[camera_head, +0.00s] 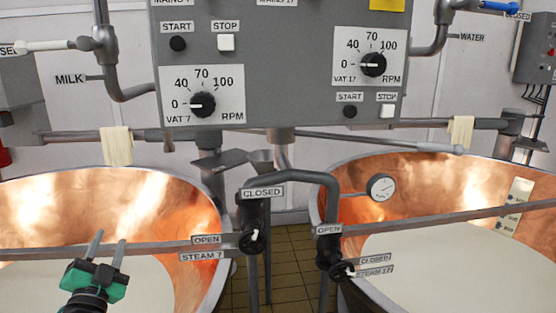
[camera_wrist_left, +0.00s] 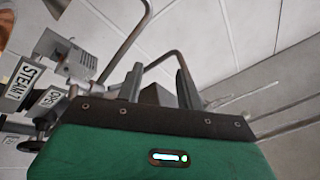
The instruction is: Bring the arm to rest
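My left gripper (camera_head: 108,247) is in the lower left of the head view, over the left copper vat (camera_head: 60,205) and its pale liquid. Its two grey fingers are apart, with nothing between them. In the left wrist view the green gripper body (camera_wrist_left: 150,152) fills the bottom, and its fingers (camera_wrist_left: 160,88) stand apart and empty. The gripper appears clear of the steam valve handle (camera_head: 252,238) to its right. My right gripper is in neither view.
A grey control panel (camera_head: 280,75) with dials and buttons hangs above. The right copper vat (camera_head: 440,190) stands to the right. Steam pipes (camera_head: 290,177) with labelled valves stand between the vats. A rail (camera_head: 170,249) crosses the left vat near the gripper. Tiled floor (camera_head: 290,260) shows between the vats.

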